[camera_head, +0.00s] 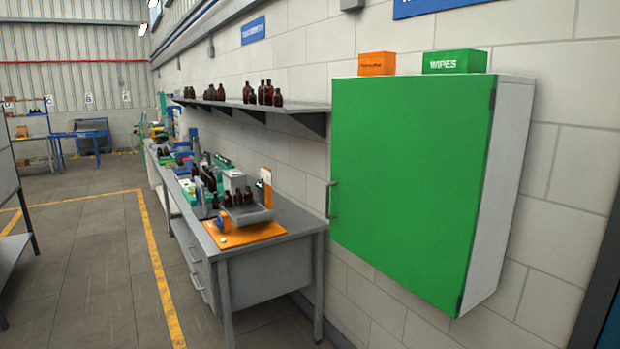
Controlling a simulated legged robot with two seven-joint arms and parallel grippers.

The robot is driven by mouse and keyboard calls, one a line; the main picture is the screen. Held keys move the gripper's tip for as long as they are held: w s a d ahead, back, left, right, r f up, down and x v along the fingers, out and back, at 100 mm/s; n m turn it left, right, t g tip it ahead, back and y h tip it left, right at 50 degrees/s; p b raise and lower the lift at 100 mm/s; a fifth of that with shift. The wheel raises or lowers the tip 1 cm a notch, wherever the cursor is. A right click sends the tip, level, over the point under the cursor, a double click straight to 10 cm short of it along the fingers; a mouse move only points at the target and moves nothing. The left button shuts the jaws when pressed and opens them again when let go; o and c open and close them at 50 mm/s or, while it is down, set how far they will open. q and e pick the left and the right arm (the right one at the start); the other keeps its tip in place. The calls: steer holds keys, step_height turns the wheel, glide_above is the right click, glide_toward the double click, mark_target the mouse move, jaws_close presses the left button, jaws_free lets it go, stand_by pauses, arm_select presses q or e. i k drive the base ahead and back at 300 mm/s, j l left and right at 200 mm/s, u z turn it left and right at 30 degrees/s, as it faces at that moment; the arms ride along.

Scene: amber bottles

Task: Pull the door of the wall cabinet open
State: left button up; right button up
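The wall cabinet (510,170) hangs on the block wall at the right, with a white side. Its green door (415,180) is shut flat against the body. A grey bar handle (331,199) stands upright near the door's left edge, and hinges show along the right edge. Neither of my grippers is in the view, and nothing touches the handle.
An orange box (377,64) and a green WIPES box (455,61) stand on the cabinet. A wall shelf (290,106) with amber bottles and a grey workbench (275,247) with bottles and gear lie to its left.

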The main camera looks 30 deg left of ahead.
mark_target(409, 154)
steer(key=u, duration=0.45)
steer(key=i+j+u, duration=0.1)
steer(key=i+j, duration=1.05)
